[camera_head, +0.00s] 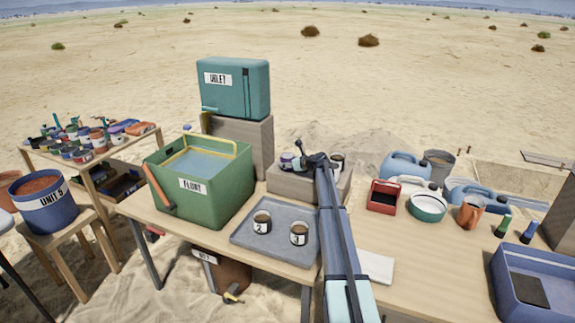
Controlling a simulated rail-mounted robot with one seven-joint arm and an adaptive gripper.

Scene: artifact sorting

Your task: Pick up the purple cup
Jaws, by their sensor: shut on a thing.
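The purple cup (286,162), with a white label band, is small in view on the grey-brown block at the back of the table. My gripper (298,163) reaches over the block from the right and is shut on the cup's right side. The fingertips are small and partly hidden, and I cannot tell whether the cup is lifted off the block. Another cup (337,160), dark inside, stands on the block to the right, partly behind my arm.
A grey tray (270,238) holds two numbered cups (262,222). A green water-filled bin (205,205) stands left, and a teal box (234,88) stands behind on a pedestal. Blue jugs, a red box (383,196) and a green-rimmed bowl (428,207) crowd the right.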

